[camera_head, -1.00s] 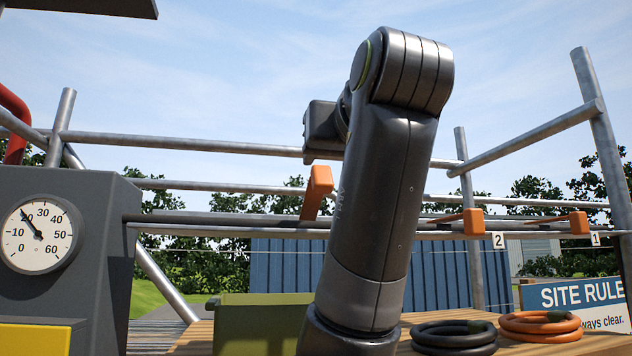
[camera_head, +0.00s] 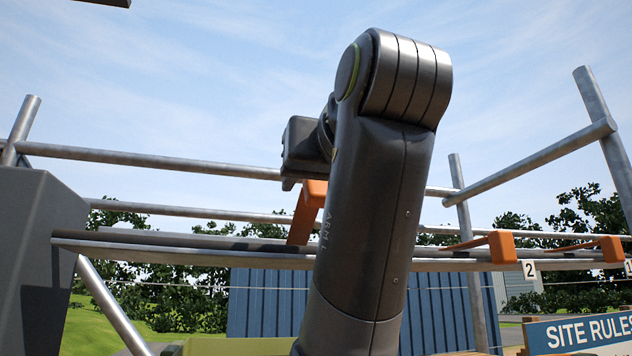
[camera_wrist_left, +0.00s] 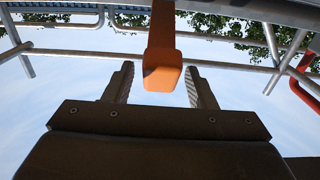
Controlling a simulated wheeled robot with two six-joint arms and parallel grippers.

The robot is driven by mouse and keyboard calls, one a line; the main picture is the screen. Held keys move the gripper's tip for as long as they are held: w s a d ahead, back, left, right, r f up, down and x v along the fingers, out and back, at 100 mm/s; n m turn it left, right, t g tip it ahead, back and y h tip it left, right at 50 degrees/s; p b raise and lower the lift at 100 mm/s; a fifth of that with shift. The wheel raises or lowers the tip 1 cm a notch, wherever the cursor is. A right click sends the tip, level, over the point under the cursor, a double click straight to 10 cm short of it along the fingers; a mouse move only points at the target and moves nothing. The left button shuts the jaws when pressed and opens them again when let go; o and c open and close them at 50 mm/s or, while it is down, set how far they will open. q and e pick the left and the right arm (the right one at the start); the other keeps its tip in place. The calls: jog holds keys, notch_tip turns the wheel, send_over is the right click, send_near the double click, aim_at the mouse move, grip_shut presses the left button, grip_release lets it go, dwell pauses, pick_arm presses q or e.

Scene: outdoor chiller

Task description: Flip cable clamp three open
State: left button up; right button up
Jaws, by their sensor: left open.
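Cable clamp three, an orange clamp (camera_head: 305,215), sits on the grey rail left of my arm in the head view. It stands up from the rail, and my arm hides its right side. Its number is not visible. In the left wrist view the orange clamp (camera_wrist_left: 162,65) hangs into the picture from the top centre. My left gripper (camera_wrist_left: 159,82) is open, with one finger on each side of the clamp's end and a gap showing on both sides. In the head view its fingers are hidden. My right gripper is not in view.
Orange clamps two (camera_head: 502,246) and one (camera_head: 612,249) sit further right on the rail, beside number tags. Grey scaffold pipes (camera_head: 150,160) cross behind and above. A dark grey cabinet (camera_head: 30,265) stands at the left, and a site rules sign (camera_head: 580,333) at lower right.

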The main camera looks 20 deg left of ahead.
pick_arm(q)
jog(key=shift+s, duration=0.1)
jog(key=shift+c, duration=0.3)
jog(key=shift+d, duration=0.1)
jog(key=shift+c, duration=1.1)
grip_shut()
